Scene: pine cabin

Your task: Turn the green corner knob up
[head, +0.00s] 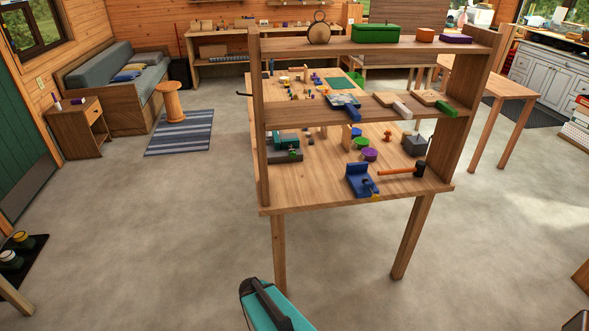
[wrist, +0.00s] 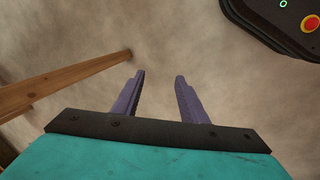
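I cannot make out for certain which part is the green corner knob. The shelf's middle board, in the head view, carries a small pale board with a green handle-like piece (head: 446,108) at its right end. A small green round piece (head: 360,143) lies on the table below. My gripper (wrist: 160,77) shows in the wrist view with its two purple fingers apart and nothing between them. In the head view only part of my teal arm shows at the bottom; the fingers are not visible there.
The wooden table (head: 315,193) with its shelf stands ahead. A blue tool (head: 358,178), a hammer (head: 420,168) and several small parts lie on it. A green box (head: 375,33) is on the top shelf. A table leg (wrist: 60,82) crosses the wrist view's left.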

